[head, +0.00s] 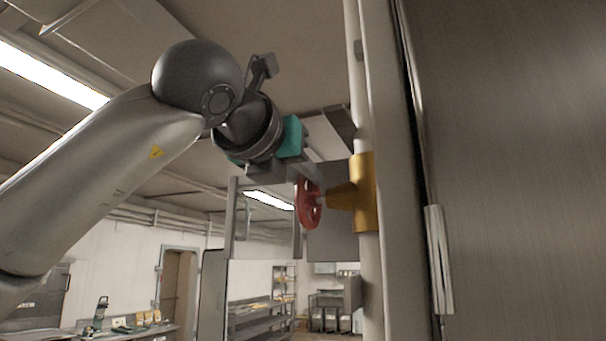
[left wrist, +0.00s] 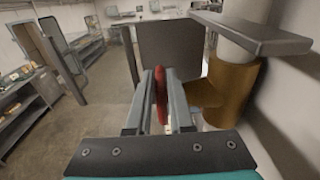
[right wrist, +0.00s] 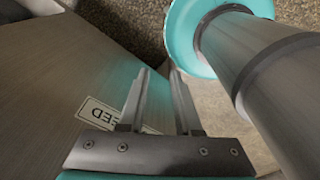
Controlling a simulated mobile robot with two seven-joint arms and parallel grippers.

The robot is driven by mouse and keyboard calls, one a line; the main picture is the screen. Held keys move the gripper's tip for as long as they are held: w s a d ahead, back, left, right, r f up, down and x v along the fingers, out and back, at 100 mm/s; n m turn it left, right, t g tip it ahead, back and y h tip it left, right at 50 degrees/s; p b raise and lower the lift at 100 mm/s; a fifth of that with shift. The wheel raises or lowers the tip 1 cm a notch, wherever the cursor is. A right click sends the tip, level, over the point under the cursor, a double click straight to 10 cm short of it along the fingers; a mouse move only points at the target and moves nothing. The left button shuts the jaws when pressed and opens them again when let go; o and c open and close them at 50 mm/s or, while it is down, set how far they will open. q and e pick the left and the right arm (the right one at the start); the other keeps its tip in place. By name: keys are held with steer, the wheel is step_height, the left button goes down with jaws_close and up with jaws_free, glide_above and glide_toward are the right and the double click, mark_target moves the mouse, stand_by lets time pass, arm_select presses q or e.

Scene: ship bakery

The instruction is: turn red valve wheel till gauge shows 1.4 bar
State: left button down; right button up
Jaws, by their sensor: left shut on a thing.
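The red valve wheel (head: 308,204) sits on the left side of a brass-yellow valve body (head: 364,190) on a vertical pipe. My left gripper (head: 304,184) reaches it from the upper left. In the left wrist view the wheel (left wrist: 161,95) stands edge-on between the two fingers, and the left gripper (left wrist: 162,92) is shut on its rim. My right gripper (right wrist: 160,72) shows only in the right wrist view, with a gap between its fingers and nothing in it. No gauge face can be made out in any view.
A flat grey plate (left wrist: 170,52) lies just beyond the wheel, and a grey bracket (left wrist: 252,34) juts out above the valve body. A large metal panel (head: 510,150) fills the right. A labelled panel (right wrist: 60,85) is beside my right gripper. Shelves (head: 262,318) stand far back.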

arm_select(q)
steer(key=c, duration=0.8)
jaws_free()
steer(key=shift+s, duration=0.1)
steer(key=f+b+v, duration=0.1)
steer(key=b+v, duration=0.4)
steer(key=v, duration=1)
steer(key=shift+r, duration=0.45)
